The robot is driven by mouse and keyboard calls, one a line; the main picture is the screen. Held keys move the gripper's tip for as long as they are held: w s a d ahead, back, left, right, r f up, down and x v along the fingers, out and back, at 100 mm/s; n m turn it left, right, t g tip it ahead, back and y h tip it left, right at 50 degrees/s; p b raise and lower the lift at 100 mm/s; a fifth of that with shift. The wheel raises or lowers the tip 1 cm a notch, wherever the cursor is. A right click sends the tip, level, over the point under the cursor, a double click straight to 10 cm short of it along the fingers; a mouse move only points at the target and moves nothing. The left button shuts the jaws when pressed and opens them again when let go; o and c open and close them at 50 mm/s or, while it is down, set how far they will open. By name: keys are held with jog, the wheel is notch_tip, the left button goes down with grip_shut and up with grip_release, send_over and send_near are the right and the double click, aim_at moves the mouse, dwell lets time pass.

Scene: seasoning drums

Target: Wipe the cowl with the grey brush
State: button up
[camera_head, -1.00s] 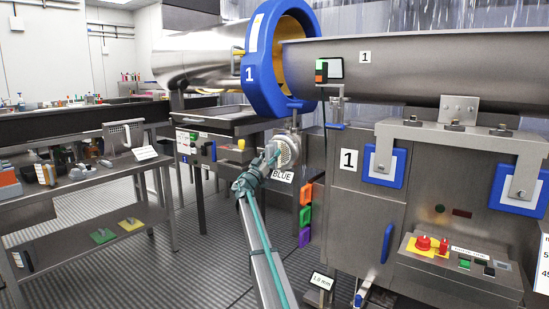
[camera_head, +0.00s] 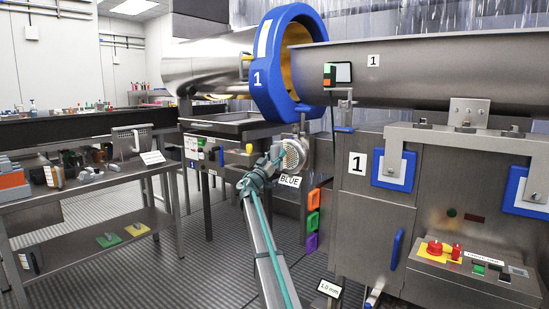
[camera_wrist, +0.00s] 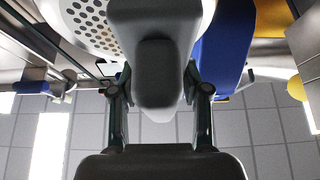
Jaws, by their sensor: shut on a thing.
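My gripper (camera_head: 272,163) is at the end of my raised arm, beside a round perforated metal plate (camera_head: 294,154) below the big blue ring marked 1 (camera_head: 262,100). In the wrist view my gripper (camera_wrist: 160,95) is shut on a dark grey block-like thing, the grey brush (camera_wrist: 155,75). The perforated plate (camera_wrist: 85,18) is close behind the brush at upper left, and the blue ring (camera_wrist: 226,45) is at upper right. I cannot tell whether the brush touches either one. Which of these parts is the cowl is not clear, and the brush's wiping face is hidden.
A steel machine cabinet with a control box (camera_head: 478,265) stands at the right, below a long steel trough (camera_head: 430,75). Orange, green and purple holders (camera_head: 313,221) hang on its side. A steel workbench (camera_head: 75,190) with several items is at the left.

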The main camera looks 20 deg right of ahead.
jog(key=shift+s+d+f+b, duration=0.1)
jog(key=shift+s+d+b, duration=0.5)
jog(key=shift+s, duration=0.4)
jog(key=shift+s+d+r+b, duration=0.1)
jog(key=shift+s+d+b, duration=0.45)
jog(key=shift+s, duration=0.45)
jog(key=shift+s+d+f+b, duration=0.1)
jog(key=shift+s+d+b, duration=0.35)
jog(key=shift+s+b, duration=0.4)
jog(key=shift+s, duration=0.1)
jog(key=shift+d+b, duration=0.1)
jog(key=shift+b, duration=0.35)
jog(key=shift+w, duration=0.25)
jog(key=shift+w+a+b, duration=0.5)
jog(key=shift+w+b, duration=0.1)
jog(key=shift+w, duration=0.2)
jog(key=shift+w+a+b, duration=0.5)
jog(key=shift+w+b, duration=0.1)
jog(key=shift+w, duration=0.25)
jog(key=shift+w+a+b, duration=0.5)
jog(key=shift+w+b, duration=0.1)
jog(key=shift+w, duration=0.2)
jog(key=shift+w+a+b, duration=0.45)
jog(key=shift+w+a, duration=0.1)
jog(key=shift+w, duration=0.25)
jog(key=shift+a, duration=0.1)
